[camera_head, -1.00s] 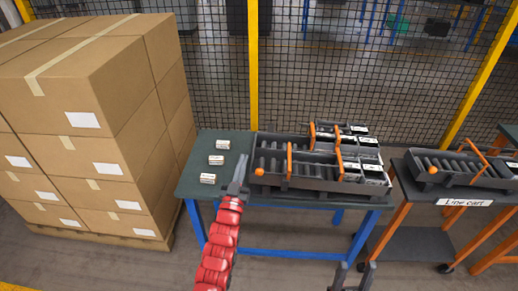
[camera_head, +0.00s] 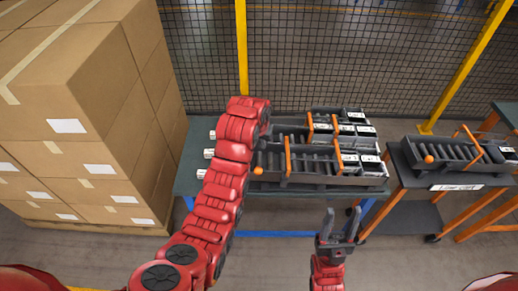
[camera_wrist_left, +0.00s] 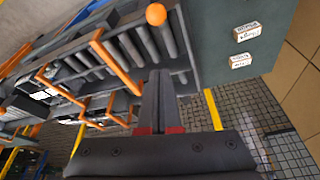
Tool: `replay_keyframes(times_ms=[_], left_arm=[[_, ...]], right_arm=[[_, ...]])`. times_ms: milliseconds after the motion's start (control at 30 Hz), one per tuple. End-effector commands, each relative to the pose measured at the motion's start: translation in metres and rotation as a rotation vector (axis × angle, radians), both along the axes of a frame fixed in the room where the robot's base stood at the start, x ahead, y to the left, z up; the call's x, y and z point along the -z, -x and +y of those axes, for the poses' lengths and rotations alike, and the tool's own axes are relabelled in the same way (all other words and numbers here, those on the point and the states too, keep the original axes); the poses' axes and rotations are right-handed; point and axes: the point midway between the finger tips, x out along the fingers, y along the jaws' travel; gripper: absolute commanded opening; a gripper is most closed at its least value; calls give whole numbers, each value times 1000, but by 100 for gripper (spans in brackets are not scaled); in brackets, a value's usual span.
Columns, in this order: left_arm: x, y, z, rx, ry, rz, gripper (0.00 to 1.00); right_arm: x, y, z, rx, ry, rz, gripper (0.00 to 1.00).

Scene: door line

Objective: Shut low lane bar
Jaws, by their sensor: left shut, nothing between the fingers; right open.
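I cannot tell which lane is the low one. The left wrist view shows the knob (camera_wrist_left: 156,14) and an orange bar (camera_wrist_left: 110,62). My left gripper (camera_wrist_left: 157,75) is shut and empty, its tips over the rack's rollers; in the head view its arm hides it. My right gripper (camera_head: 340,218) is open and empty, in front of the table.
Stacked cartons (camera_head: 90,120) stand close on the left. A cart (camera_head: 450,180) with another roller rack and a tilted orange bar (camera_head: 471,142) stands right. A mesh fence (camera_head: 340,60) runs behind. Small labelled boxes (camera_wrist_left: 246,31) lie on the table's left part.

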Motion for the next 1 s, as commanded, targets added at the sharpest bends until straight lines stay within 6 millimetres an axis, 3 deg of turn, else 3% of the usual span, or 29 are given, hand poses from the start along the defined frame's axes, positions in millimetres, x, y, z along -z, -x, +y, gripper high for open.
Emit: replay_keyframes(times_ms=[500,933,1000], left_arm=[[64,-21,-6,-1,-1,4,0],[89,-31,-9,-1,1,-4,0],[89,-26,-7,-1,1,-4,0]], right_arm=[[-33,0,0,0,0,0,50],[-41,0,0,0,0,0,50],[-47,0,0,0,0,0,50]])
